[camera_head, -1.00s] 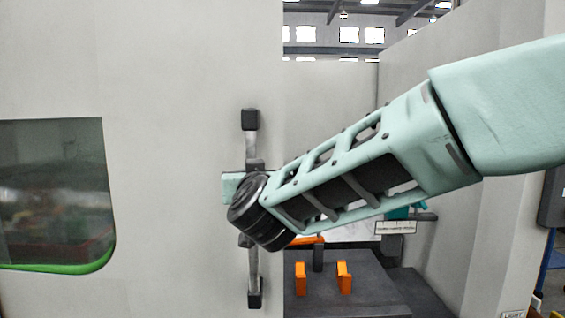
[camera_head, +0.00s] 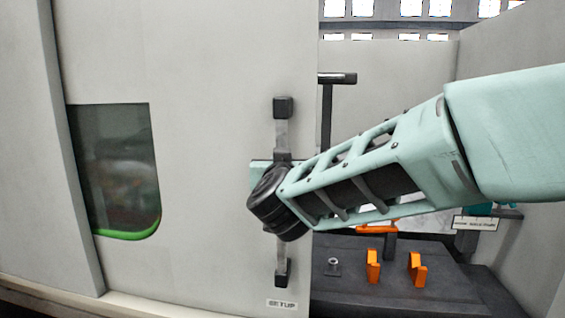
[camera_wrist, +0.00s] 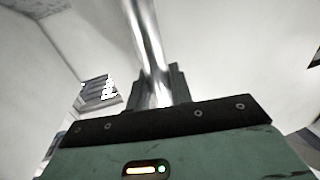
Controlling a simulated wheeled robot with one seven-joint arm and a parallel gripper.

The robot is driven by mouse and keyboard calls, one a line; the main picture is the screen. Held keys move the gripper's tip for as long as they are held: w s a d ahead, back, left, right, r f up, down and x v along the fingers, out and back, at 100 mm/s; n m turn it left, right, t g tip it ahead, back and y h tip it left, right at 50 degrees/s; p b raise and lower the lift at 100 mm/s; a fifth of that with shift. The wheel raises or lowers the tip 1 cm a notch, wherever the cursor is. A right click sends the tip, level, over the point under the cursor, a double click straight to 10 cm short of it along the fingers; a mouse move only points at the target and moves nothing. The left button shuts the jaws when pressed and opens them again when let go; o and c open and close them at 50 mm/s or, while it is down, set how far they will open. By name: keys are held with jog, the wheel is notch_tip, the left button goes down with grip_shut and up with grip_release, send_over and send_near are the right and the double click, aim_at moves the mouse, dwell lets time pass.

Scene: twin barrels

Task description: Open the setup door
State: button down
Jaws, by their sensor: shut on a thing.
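The setup door (camera_head: 205,60) is a pale grey sliding panel with a green-edged window (camera_head: 120,175) and a "SETUP" label (camera_head: 282,303) low near its right edge. A vertical metal bar handle (camera_head: 281,135) with black end mounts stands near that edge. My gripper (camera_head: 268,180) is at the middle of the handle, largely hidden behind my dark wrist. In the wrist view the shiny bar (camera_wrist: 150,60) runs down between the dark fingers, and my gripper is shut on it. Right of the door edge there is an opening into the machine.
Inside the opening are a dark table with orange fixtures (camera_head: 373,265), a small metal part (camera_head: 332,266), a black post (camera_head: 326,110) and a small sign (camera_head: 474,223). A pale wall (camera_head: 510,60) bounds the right side. A fixed panel (camera_head: 40,150) stands at the left.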

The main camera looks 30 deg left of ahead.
jog(key=c, duration=1.3)
grip_release()
jog(key=shift+d, duration=0.1)
jog(key=b+v, duration=0.7)
jog(key=v, duration=1)
jog(key=shift+s, duration=0.15)
jog(key=shift+r, duration=0.1)
jog(key=s+d+f+n+g+h+b, duration=0.1)
jog(key=s+d+f+g, duration=0.25)
jog(key=d+f, duration=0.4)
jog(key=s+d+f+n+g+h+b, duration=0.1)
jog(key=s+d+f+g, duration=0.1)
jog(key=d+f+g, duration=0.45)
jog(key=s+d+f+n+g+h+b, duration=0.1)
jog(key=s+d+f+g+h, duration=0.15)
jog(key=d+f, duration=0.65)
jog(key=s+d+f+g+h, duration=0.1)
jog(key=s+d+f+h, duration=0.1)
jog(key=d, duration=0.4)
jog(key=s+d+f+m+g+h, duration=0.1)
jog(key=s+d+f+g, duration=0.1)
jog(key=d, duration=0.4)
jog(key=shift+s+f+h, duration=0.35)
jog(key=shift+s+f, duration=0.55)
jog(key=shift+f, duration=0.05)
